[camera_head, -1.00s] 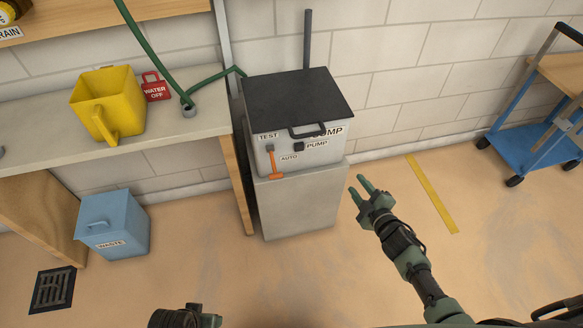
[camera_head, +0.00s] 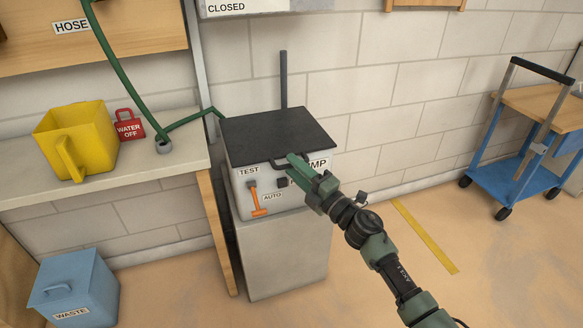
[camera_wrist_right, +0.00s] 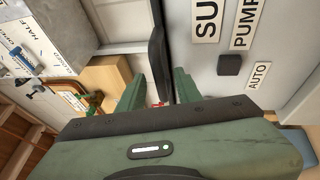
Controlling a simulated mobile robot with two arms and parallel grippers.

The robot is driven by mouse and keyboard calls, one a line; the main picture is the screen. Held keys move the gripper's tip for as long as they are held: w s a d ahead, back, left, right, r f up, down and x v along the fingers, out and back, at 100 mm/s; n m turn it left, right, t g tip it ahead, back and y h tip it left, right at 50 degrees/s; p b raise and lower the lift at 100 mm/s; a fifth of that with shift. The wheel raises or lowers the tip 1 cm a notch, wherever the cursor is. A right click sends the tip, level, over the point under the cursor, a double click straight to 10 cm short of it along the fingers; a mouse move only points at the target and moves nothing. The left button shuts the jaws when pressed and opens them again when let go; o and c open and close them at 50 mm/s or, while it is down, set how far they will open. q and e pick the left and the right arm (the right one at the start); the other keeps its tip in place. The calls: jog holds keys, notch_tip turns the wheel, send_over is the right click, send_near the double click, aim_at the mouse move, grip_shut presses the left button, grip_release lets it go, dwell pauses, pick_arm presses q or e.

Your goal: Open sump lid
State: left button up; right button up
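The sump box (camera_head: 262,195) stands on a grey pedestal with its flat black lid (camera_head: 275,132) closed. The lid's dark handle (camera_head: 284,160) is at its front edge. My right gripper (camera_head: 296,163) is at this handle and hides part of it and of the lettering. In the right wrist view, the fingers (camera_wrist_right: 158,90) are apart, with the dark handle bar (camera_wrist_right: 160,50) running between them. Contact with the bar cannot be told. An orange lever (camera_head: 256,198) hangs on the front beside the AUTO label. My left gripper is out of view.
A bench (camera_head: 112,177) at left holds a yellow jug (camera_head: 72,138) and a red WATER OFF tag (camera_head: 128,124). A green hose (camera_head: 118,62) hangs above. A blue WASTE bin (camera_head: 75,288) is on the floor. A blue cart (camera_head: 520,180) stands right. Floor between is clear.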

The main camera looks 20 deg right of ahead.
jog(key=shift+w+a+r, duration=0.1)
jog(key=shift+w+a, duration=0.2)
jog(key=shift+w, duration=0.35)
grip_shut()
dwell(1.0)
